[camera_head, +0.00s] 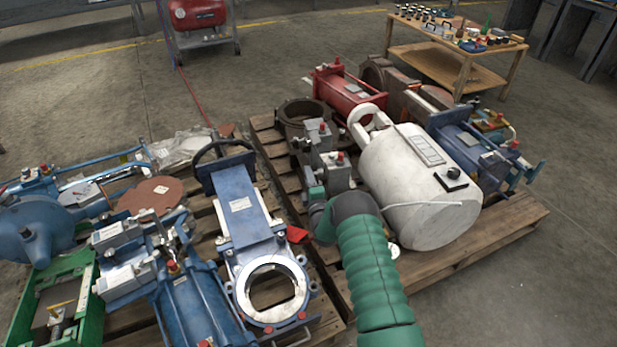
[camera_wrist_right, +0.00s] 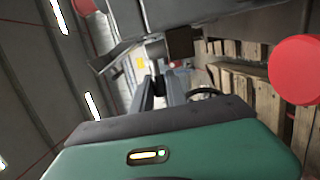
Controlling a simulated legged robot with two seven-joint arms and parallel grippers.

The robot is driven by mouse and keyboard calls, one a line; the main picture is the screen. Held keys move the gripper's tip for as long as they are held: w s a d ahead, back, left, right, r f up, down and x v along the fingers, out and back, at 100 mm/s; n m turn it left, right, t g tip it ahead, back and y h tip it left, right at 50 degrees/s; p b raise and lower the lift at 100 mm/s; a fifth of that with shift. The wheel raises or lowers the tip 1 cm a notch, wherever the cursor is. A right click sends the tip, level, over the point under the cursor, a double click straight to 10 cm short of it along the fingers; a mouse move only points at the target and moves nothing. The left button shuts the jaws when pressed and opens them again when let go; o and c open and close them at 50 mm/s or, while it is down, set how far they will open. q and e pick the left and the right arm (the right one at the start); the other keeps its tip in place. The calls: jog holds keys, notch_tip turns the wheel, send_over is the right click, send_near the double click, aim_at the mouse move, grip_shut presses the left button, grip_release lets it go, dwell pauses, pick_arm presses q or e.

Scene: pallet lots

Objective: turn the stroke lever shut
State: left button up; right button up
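My right arm's green sleeve comes in from the bottom in the head view. It bends at a dark grey wrist, and my right gripper (camera_head: 311,193) is beside the grey actuator boxes (camera_head: 335,171) on the right-hand pallet. The fingers are mostly hidden there. In the right wrist view the dark fingers of the right gripper (camera_wrist_right: 160,92) point away from me, close to grey metal parts and a small brown block (camera_wrist_right: 180,42). Whether they touch or hold anything is unclear. I cannot pick out the stroke lever for certain. My left gripper is not in view.
A blue gate valve (camera_head: 245,215) with a dark handle lies left. A red round part (camera_wrist_right: 297,70) is at the wrist view's right. A wooden table (camera_head: 425,60) stands behind. Floor is clear at right.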

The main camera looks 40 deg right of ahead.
jog(key=shift+f, duration=0.1)
grip_shut()
